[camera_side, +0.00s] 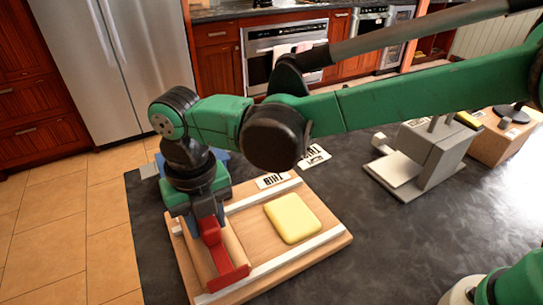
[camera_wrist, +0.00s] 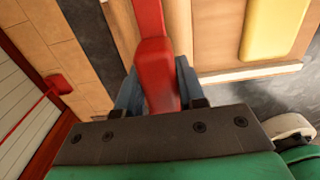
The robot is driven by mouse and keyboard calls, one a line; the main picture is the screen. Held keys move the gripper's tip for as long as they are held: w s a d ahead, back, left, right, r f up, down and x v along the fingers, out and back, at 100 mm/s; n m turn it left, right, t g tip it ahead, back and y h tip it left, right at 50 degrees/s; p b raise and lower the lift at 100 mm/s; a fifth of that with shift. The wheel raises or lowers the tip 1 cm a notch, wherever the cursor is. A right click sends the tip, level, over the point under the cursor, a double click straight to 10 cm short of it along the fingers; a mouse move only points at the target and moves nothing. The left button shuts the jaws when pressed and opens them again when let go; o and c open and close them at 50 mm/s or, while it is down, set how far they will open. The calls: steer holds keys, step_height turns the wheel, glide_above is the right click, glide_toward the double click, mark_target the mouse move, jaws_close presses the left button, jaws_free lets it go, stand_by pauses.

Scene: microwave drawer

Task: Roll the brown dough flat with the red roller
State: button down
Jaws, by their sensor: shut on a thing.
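The roller's red handle and frame (camera_side: 213,240) stand at the left end of a wooden board (camera_side: 318,243). My gripper (camera_side: 206,214) is shut on the red handle, which also shows between the blue fingers in the wrist view (camera_wrist: 157,85). A tan roller cylinder appears beside the red frame, partly hidden by it. The dough is a yellow, rounded, thick slab (camera_side: 292,218), not brown, lying on the board to the right of the roller, apart from it. It also shows at the upper right of the wrist view (camera_wrist: 272,28).
White rails (camera_side: 285,262) run along the board's long sides. A grey machine with a white plate (camera_side: 418,160) stands to the right, with a brown box (camera_side: 503,138) beyond. Paper labels (camera_side: 272,180) lie behind the board. The dark counter (camera_side: 375,240) right of the board is clear.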

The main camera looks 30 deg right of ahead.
steer(key=shift+d+f, duration=0.15)
steer(key=shift+d, duration=1.05)
steer(key=shift+a, duration=0.95)
steer(key=shift+a+f, duration=0.1)
steer(key=shift+a, duration=0.15)
stand_by(0.4)
steer(key=shift+d, duration=1.2)
steer(key=shift+a+f, duration=0.1)
steer(key=shift+a, duration=1.95)
stand_by(0.6)
steer(key=shift+d, duration=0.2)
steer(key=shift+d, duration=0.3)
steer(key=shift+d, duration=0.2)
